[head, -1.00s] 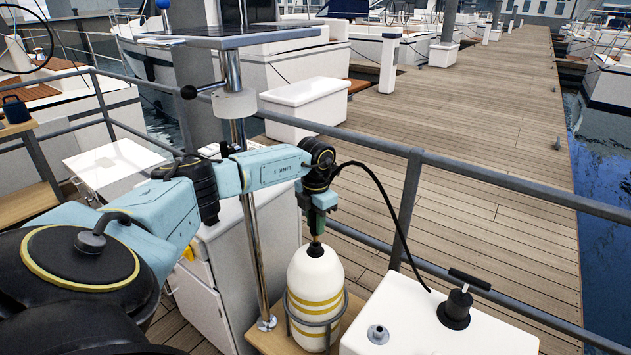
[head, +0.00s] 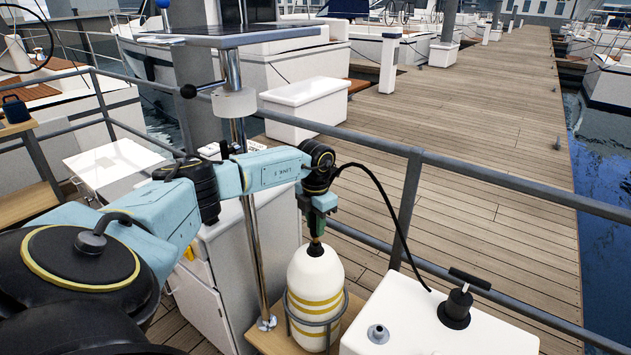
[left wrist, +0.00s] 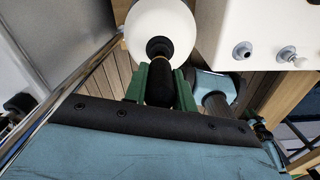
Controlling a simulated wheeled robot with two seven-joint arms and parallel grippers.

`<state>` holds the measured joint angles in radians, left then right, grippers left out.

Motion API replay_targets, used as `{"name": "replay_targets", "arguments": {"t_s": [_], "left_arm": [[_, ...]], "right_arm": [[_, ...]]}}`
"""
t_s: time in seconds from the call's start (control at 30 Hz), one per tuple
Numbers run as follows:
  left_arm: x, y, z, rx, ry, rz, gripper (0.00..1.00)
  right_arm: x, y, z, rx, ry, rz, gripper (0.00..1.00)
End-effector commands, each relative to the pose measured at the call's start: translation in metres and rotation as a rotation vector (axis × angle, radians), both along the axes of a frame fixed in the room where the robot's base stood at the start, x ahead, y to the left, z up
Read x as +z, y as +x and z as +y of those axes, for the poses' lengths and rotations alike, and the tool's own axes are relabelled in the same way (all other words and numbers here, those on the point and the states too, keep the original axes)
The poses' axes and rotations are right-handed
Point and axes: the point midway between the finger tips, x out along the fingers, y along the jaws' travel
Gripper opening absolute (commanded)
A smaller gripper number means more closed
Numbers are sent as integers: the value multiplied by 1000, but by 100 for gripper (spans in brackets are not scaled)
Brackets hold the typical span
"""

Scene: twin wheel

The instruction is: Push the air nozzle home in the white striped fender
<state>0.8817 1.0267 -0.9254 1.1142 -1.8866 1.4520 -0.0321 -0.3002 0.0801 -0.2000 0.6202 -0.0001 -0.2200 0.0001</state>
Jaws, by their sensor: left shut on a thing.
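The white fender (head: 314,271) with yellowish stripes stands upright in a grey wire holder. Its top also shows in the left wrist view (left wrist: 143,24). My left gripper (head: 317,222) is above the fender, pointing down. Its green fingers (left wrist: 160,88) are shut on the black air nozzle (left wrist: 159,86), one on each side. The nozzle's lower end meets the dark fitting (left wrist: 159,47) at the fender's top. How deep it sits is hidden. My right gripper cannot be made out.
A steel pole (head: 254,250) stands left of the fender. A grey railing (head: 408,205) runs behind it.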

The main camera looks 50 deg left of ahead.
Motion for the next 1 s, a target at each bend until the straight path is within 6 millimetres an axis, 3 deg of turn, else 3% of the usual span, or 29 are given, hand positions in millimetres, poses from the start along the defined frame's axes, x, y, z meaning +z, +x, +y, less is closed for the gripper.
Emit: {"name": "replay_targets", "arguments": {"t_s": [1.0], "left_arm": [[-26, 0, 0, 0, 0, 0, 2]], "right_arm": [[-16, 0, 0, 0, 1, 0, 36]]}}
